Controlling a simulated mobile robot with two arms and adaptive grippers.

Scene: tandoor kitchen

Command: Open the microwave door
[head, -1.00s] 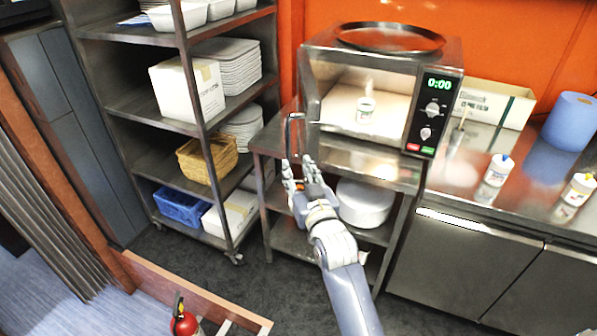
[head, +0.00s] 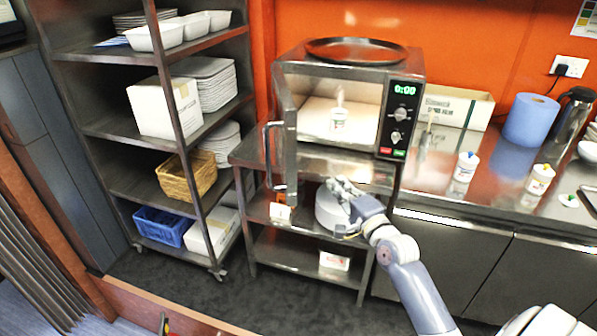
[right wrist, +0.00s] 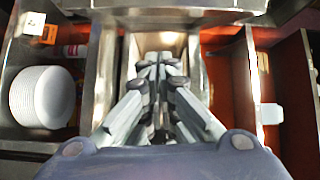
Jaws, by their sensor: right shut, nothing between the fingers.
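The microwave (head: 400,95) stands on a steel shelf unit, its display lit green. Its door (head: 289,150) is open, swung out on the left side and seen nearly edge-on, with the curved handle (head: 268,155) on its outer left face. A white cup (head: 338,118) stands inside the lit cavity. My right gripper (head: 334,184) is below and to the right of the door, in front of the shelf, apart from the handle. In the right wrist view its fingers (right wrist: 160,65) are together and empty. My left gripper is not in view.
A round white stack (head: 330,212) sits on the shelf under the microwave; it also shows in the right wrist view (right wrist: 42,97). A tall rack (head: 190,130) stands to the left. A steel counter (head: 440,185) with small tubs and a blue roll (head: 530,120) lies right.

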